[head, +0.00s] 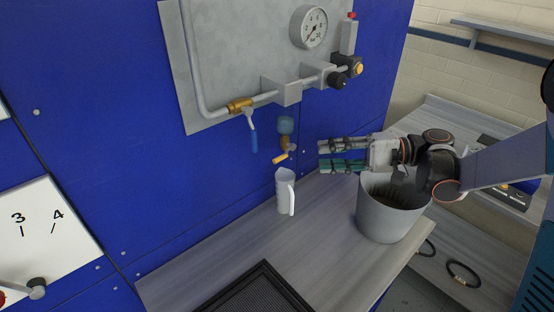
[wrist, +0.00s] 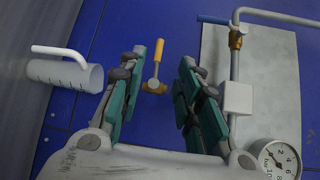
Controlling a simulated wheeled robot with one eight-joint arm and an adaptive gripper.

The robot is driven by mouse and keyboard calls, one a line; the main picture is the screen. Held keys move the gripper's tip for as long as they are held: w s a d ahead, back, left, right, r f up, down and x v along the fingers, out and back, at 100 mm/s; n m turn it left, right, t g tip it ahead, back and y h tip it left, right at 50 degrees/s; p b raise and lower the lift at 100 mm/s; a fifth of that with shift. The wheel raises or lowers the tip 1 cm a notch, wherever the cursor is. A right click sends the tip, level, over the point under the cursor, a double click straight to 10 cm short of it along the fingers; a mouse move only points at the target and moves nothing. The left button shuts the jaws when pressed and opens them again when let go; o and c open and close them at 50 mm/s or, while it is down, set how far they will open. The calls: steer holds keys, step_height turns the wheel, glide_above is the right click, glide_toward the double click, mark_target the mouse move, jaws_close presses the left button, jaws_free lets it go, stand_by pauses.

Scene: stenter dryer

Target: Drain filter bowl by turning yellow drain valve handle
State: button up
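The filter bowl (head: 286,125) is a small blue cup below the grey panel. Under it is a brass drain valve with a yellow handle (head: 281,157). In the wrist view the yellow handle (wrist: 159,50) shows between my fingers, beyond their tips, with the brass valve body (wrist: 154,87) beside it. My gripper (head: 320,156) is to the right of the valve, pointing left at it; in the wrist view my gripper (wrist: 165,62) is open and empty. A white jug (head: 284,192) stands upright on the bench below the valve; it also shows in the wrist view (wrist: 65,73).
A grey bin (head: 391,212) stands on the bench under my arm. A blue-handled brass valve (head: 241,106), pipes and a gauge (head: 308,27) are on the panel above. A black mesh tray (head: 262,290) lies at the front. The bench left of the jug is clear.

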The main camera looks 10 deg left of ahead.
mark_target(281, 160)
steer(key=a+b, duration=0.1)
steer(key=a, duration=0.3)
steer(key=a+f+b, duration=0.1)
steer(key=a, duration=0.3)
steer(key=s+a+b, duration=0.1)
steer(key=a, duration=0.3)
steer(key=shift+a+f, duration=0.4)
steer(key=shift+c, duration=0.6)
jaws_close()
